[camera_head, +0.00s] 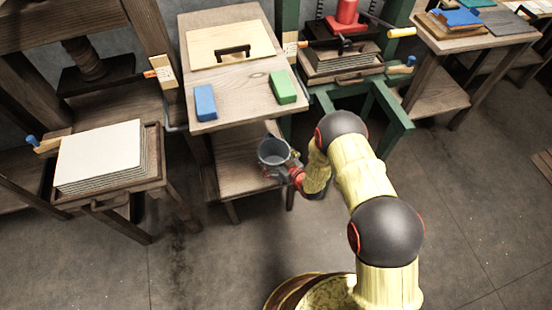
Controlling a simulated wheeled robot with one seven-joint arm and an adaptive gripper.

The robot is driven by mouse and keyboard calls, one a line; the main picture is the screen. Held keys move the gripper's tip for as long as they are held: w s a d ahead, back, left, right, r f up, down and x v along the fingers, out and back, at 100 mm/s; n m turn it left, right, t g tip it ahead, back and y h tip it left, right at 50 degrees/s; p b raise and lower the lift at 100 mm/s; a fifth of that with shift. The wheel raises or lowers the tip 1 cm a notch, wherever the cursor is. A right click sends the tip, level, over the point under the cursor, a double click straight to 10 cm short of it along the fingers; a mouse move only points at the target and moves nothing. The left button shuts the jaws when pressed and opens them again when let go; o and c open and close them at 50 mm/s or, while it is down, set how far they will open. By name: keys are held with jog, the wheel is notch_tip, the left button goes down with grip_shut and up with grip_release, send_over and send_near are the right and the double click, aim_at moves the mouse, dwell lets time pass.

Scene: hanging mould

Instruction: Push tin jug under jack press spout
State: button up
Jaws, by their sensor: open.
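The grey tin jug (273,150) is at the centre, by the front edge of the lower shelf of the middle table. Its open top faces up. My gripper (284,165) is low at the jug's right side, very close to it or touching; I cannot tell which. The fingers are small and partly merge with the jug, and they are open. The jack press (288,20) has a green frame and a red jack (346,14) and stands at the upper right of the jug. I cannot clearly make out its spout.
The middle table (222,84) holds a blue block (205,102), a green block (283,87) and a pale board with a dark handle (230,46). A wooden screw press with a paper stack (100,153) stands left. Another table (480,42) is right. The front floor is open.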

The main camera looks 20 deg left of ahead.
aim_at(271, 145)
jog(key=c, duration=0.3)
jog(key=c, duration=0.7)
jog(key=shift+w+a+b, duration=0.45)
jog(key=shift+w+a, duration=0.05)
jog(key=shift+w, duration=0.4)
jog(key=shift+w+a+b, duration=0.5)
jog(key=shift+w+a, duration=0.05)
jog(key=shift+w, duration=0.4)
jog(key=shift+w+a+b, duration=0.45)
jog(key=shift+w+a, duration=0.05)
jog(key=shift+w, duration=0.4)
jog(key=w+a, duration=0.5)
jog(key=w, duration=0.5)
jog(key=shift+a, duration=0.35)
jog(key=o, duration=1)
